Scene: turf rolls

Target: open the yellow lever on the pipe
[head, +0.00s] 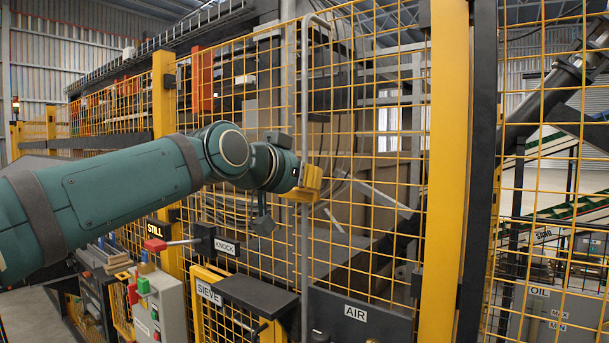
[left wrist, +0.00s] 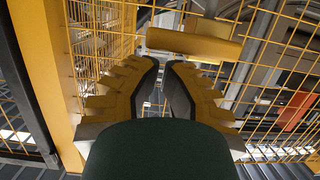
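The yellow lever (left wrist: 192,42) shows in the left wrist view as a thick bar lying across, just beyond my fingertips. My left gripper (left wrist: 165,63) has yellow stepped fingers with dark pads. The pads stand apart with an empty gap between them, and the lever is not between them. In the head view my left arm reaches to the grey upright pipe (head: 305,95), with yellow parts at its end close to the pipe. There I cannot clearly tell finger from lever, and my wrist hides part of the gripper. My right gripper is not in view.
Yellow mesh fencing (head: 375,130) stands behind the pipe, with a thick yellow post (head: 445,150) to the right. Below my arm are a red-handled KNOCK lever (head: 155,245), a grey button box (head: 160,305) and a dark SIEVE shelf (head: 255,293).

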